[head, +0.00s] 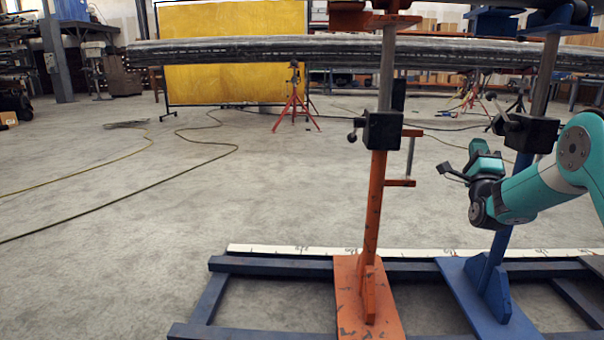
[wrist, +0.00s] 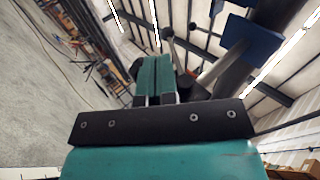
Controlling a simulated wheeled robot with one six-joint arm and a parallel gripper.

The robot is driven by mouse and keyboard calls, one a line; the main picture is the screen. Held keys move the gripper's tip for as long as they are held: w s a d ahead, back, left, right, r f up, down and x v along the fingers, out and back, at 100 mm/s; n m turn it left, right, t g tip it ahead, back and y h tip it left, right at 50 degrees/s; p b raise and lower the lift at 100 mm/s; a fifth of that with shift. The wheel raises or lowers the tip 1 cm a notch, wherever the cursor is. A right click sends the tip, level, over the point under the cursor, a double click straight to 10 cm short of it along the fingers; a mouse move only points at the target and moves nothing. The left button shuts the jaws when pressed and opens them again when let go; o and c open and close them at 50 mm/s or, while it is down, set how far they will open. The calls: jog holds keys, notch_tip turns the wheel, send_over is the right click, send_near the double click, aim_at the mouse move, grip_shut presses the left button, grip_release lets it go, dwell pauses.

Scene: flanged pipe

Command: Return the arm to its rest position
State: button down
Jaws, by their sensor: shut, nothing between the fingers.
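My arm reaches in from the right edge of the head view, teal with dark joints. It is bent, with my gripper (head: 479,146) beside the blue stand (head: 505,245), pointing up. In the wrist view my gripper (wrist: 155,65) has its teal fingers close together, with nothing seen between them. I cannot tell from the head view whether the gripper touches the stand.
An orange stand (head: 372,225) with a black clamp (head: 382,130) stands left of my arm. Both stands rest on a dark blue floor frame (head: 300,266). A long grey pipe (head: 230,51) runs across above. Open concrete floor lies left.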

jog(key=s+a+r+n+g+y+p, duration=0.1)
jog(key=a+r+n+g+y+p, duration=0.65)
jog(key=a, duration=0.55)
jog(key=s+a+r+n+g+y+p, duration=0.35)
jog(key=s+a+n, duration=0.25)
jog(key=s+a, duration=0.25)
jog(key=s+a+r+n+g+p, duration=0.1)
jog(key=s+a+n+g+p, duration=0.3)
jog(key=s, duration=0.9)
jog(key=s+a+r+n+g+h+p, duration=0.1)
jog(key=s+r+n+g+p, duration=0.3)
jog(key=s, duration=0.9)
jog(key=s+a+f+n+g+p, duration=0.15)
jog(key=s+n+g, duration=0.5)
jog(key=s, duration=0.65)
notch_tip(320, 180, up, 38)
jog(key=p, duration=3.8)
jog(key=shift+w+a, duration=0.15)
jog(key=shift+a, duration=0.2)
jog(key=shift+f, duration=0.15)
